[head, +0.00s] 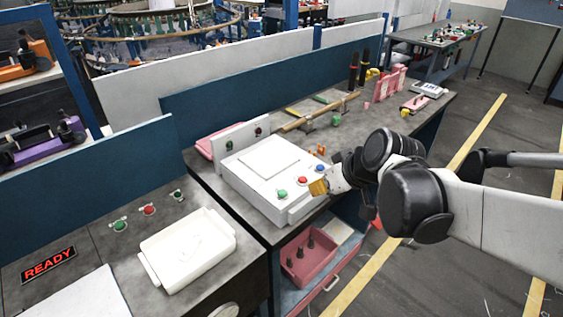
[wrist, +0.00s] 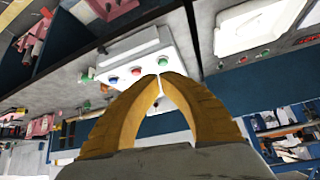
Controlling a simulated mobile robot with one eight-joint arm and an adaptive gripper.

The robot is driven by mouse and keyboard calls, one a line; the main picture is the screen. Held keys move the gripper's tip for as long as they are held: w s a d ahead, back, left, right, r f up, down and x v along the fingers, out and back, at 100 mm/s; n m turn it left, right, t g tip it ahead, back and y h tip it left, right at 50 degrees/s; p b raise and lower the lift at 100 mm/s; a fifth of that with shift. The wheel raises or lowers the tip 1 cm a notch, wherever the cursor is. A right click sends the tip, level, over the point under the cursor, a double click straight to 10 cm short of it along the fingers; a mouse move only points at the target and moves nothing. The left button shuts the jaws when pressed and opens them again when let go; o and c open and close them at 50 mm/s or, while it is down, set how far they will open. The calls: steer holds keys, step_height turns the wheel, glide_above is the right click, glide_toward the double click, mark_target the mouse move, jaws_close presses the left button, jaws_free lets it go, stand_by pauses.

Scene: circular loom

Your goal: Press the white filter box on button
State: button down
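The white filter box (head: 258,180) sits on the dark bench in the middle of the head view, with a raised lid panel on top. Its front strip carries a green button (head: 282,194), a red button (head: 303,181) and a blue button. My gripper (head: 318,187) has yellow fingers and is by the box's right front edge, near the red button. Contact cannot be told.
A white tray (head: 188,250) and a second set of small buttons (head: 149,209) lie on the bench at left, near a READY sign (head: 49,265). A white panel with knobs (head: 240,137) stands behind the box. A pink bin (head: 307,259) is on the shelf below.

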steer(key=w+a+n+y+p, duration=0.2)
steer(key=w, duration=0.6)
steer(key=shift+w+f+n+p, duration=0.15)
steer(key=shift+w+n+p, duration=0.05)
steer(key=shift+n+p, duration=0.2)
steer(key=b, duration=0.3)
glide_above(285, 191)
step_height(285, 191, down, 7)
steer(key=shift+d+r, duration=0.1)
step_height(285, 191, down, 3)
steer(key=shift+w+r, duration=0.15)
steer(key=shift+f+b, duration=0.4)
steer(key=shift+f, duration=0.4)
